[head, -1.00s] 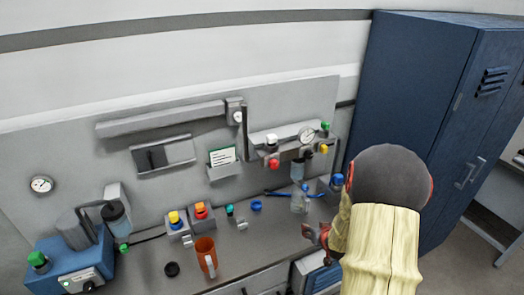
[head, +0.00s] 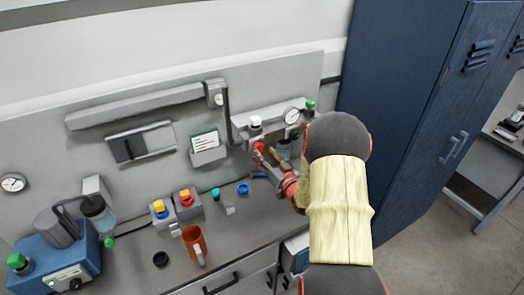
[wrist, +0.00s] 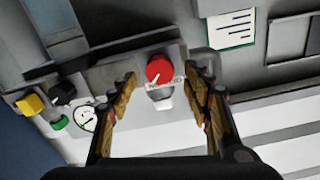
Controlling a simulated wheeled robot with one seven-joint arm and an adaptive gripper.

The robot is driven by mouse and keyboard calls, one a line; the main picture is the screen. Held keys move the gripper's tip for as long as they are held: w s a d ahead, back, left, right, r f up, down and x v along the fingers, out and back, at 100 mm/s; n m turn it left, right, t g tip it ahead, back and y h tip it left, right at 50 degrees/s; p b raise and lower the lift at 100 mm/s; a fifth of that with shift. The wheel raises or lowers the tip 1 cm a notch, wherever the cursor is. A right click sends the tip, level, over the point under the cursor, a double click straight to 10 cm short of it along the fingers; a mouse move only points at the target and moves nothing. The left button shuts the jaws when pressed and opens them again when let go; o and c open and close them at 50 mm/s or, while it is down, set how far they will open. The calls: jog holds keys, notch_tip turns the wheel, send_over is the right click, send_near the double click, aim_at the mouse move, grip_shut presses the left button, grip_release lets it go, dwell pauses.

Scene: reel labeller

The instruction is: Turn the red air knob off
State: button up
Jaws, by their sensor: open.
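The red air knob (wrist: 160,70) sits on a grey panel and lies between my two fingers in the wrist view, a little beyond the fingertips. It has a small white mark on its face and a partly hidden label beside it. In the head view the red knob (head: 259,146) shows just left of my gripper (head: 268,158). My gripper is open and also shows in the wrist view (wrist: 162,84), with one finger on each side of the knob. I see no contact with the knob.
A white knob (head: 255,122), a gauge (head: 291,115) and a green knob (head: 309,105) are close by on the panel. A card holder (head: 207,150) is to the left. A blue locker (head: 400,100) is at the right.

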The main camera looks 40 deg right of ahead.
jog(key=shift+x, duration=1.1)
jog(key=shift+c, duration=1.1)
jog(key=c, duration=0.9)
